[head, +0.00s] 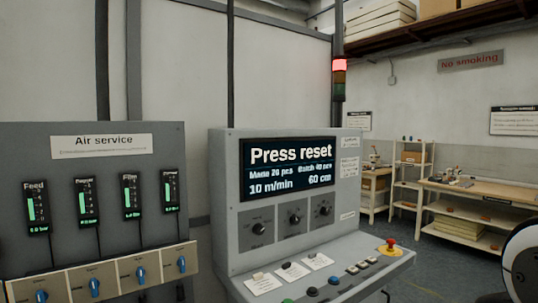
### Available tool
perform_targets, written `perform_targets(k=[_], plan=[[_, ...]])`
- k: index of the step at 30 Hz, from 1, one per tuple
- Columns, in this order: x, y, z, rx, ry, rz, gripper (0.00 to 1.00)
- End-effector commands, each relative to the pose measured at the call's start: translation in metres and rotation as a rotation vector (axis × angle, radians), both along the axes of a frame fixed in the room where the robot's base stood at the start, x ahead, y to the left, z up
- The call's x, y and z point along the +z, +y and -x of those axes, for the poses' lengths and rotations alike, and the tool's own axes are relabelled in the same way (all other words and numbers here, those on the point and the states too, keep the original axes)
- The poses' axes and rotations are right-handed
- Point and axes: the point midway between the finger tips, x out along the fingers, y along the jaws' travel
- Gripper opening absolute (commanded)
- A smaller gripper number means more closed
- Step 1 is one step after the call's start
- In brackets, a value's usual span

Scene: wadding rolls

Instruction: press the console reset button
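The grey console (225,200) stands in the middle of the head view, with a lit screen (290,170) reading "Press reset". Its sloping front panel carries a green button (288,300), a dark button (312,291) and a blue button (334,281) near the lower edge. I cannot read which button is marked reset. My gripper is not in view.
An "Air service" panel (60,150) with gauges and blue valve knobs stands left of the console. A signal tower (340,80) glows red at the top. Shelves and a workbench (480,190) stand at the back right. Dark floor (430,265) shows clear right of the console.

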Motion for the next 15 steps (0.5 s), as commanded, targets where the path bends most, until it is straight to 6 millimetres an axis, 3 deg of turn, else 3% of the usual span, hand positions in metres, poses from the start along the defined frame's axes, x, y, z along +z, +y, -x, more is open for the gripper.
perform_targets(k=[1, 7, 15], plan=[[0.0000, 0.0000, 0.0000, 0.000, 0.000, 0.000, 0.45], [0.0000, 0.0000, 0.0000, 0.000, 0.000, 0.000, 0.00], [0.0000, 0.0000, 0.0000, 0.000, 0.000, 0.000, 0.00]])
